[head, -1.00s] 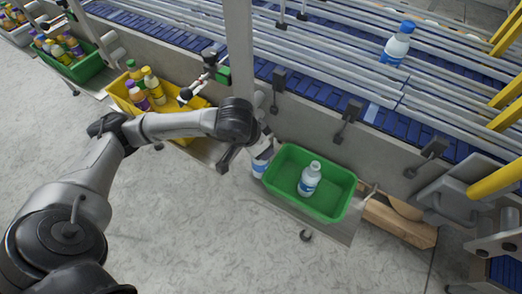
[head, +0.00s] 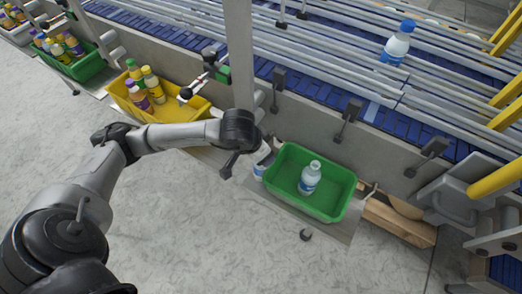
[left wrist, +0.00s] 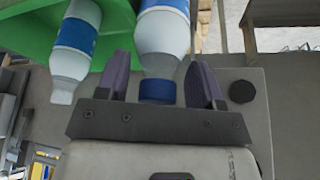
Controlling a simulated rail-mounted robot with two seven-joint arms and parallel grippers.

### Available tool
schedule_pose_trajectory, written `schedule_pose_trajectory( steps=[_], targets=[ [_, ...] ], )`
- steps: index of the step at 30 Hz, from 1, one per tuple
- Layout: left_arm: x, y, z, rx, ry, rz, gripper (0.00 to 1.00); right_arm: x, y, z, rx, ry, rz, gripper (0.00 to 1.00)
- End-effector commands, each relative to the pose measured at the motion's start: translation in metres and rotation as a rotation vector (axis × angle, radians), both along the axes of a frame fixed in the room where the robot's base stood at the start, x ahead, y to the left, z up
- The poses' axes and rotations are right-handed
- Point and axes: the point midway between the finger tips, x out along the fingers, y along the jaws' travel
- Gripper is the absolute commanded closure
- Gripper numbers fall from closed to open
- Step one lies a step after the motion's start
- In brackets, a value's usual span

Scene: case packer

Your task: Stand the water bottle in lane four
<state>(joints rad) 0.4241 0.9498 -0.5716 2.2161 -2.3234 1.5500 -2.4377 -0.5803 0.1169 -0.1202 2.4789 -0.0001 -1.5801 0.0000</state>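In the head view this bottle (head: 262,161) is tilted at the left side of the green bin, partly hidden. Another bottle, with a white cap (head: 315,165), stands inside the bin; it also shows in the left wrist view (left wrist: 76,40). A blue-capped bottle (head: 397,45) stands on the blue conveyor among the lane rails. My right gripper is not in view.
The green bin (head: 343,207) sits on a shelf below the conveyor (head: 320,97). Metal rails run along the conveyor as lane dividers. A grey post (head: 240,50) rises near my left arm. A yellow bin (head: 195,108) and another green bin (head: 92,68) hold other bottles.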

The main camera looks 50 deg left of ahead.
Motion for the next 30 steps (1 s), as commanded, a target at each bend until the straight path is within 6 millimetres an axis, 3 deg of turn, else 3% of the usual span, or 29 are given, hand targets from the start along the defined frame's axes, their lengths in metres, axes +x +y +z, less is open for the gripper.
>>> schedule_pose_trajectory(
  steps=[5, 16, 30],
  targets=[
    [0.0, 0.0, 0.0, 0.0, 0.0, 0.0, 0.22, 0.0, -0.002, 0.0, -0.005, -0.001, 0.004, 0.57],
    [-0.001, 0.001, 0.007, 0.001, -0.002, -0.001, 0.21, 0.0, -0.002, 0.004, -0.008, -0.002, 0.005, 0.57],
    [-0.032, 0.006, 0.084, 0.002, -0.004, 0.0, 0.21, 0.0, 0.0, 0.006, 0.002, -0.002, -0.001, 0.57]
  ],
)
